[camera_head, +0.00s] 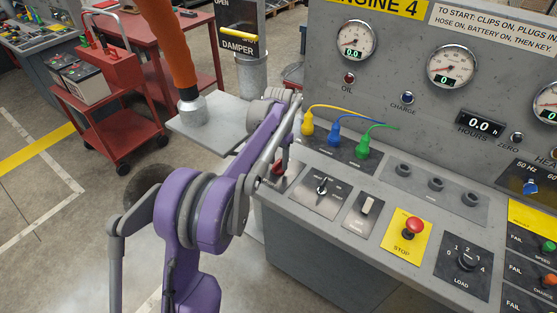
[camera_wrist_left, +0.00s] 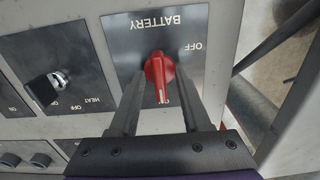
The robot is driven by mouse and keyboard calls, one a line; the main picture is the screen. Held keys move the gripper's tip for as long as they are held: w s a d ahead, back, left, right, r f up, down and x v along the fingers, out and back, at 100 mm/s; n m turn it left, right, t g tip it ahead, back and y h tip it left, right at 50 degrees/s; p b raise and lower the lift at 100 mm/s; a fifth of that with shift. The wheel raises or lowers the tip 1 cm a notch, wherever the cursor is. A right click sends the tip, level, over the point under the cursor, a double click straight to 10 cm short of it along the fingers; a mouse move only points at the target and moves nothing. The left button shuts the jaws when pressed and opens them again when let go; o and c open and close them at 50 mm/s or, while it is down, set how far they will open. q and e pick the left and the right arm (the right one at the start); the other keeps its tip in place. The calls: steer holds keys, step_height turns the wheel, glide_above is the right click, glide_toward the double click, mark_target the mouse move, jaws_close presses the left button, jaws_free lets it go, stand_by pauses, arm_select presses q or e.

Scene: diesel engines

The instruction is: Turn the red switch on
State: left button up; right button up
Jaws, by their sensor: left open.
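The red switch (camera_wrist_left: 159,70) is a rotary knob on a dark plate marked BATTERY, upside down in the left wrist view. Its white-lined end points toward the bottom of that view, near a label partly hidden by the gripper. The OFF label lies to the knob's upper right. My left gripper (camera_wrist_left: 159,90) is open, with one finger on each side of the knob; I cannot tell whether they touch it. In the head view the red switch (camera_head: 277,168) is a small red patch at the panel's left end, mostly hidden by my left arm. My right gripper is not in view.
A key switch marked HEAT (camera_wrist_left: 45,88) sits beside the battery plate. On the sloped console are a rocker switch (camera_head: 367,205), a red stop button (camera_head: 412,226) and a load dial (camera_head: 467,260). Colored plugs (camera_head: 335,134) stand behind. A red cart (camera_head: 112,110) stands at left.

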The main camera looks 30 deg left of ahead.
mark_target(279, 163)
arm_select(q)
step_height(279, 163, up, 11)
steer(key=shift+p, duration=0.35)
stand_by(0.6)
steer(key=s+d+f+t, duration=0.25)
steer(key=s+d, duration=0.75)
steer(key=s, duration=0.5)
steer(key=s+d+f+t, duration=0.1)
steer(key=s+d+f, duration=0.1)
steer(key=s+f, duration=0.2)
steer(key=s+d+f+n+t, duration=0.1)
steer(key=s+d+f+t, duration=0.1)
steer(key=s, duration=0.7)
step_height(279, 163, down, 3)
steer(key=shift+s+d+r, duration=0.15)
steer(key=shift+s+d, duration=0.05)
steer(key=shift+d, duration=0.35)
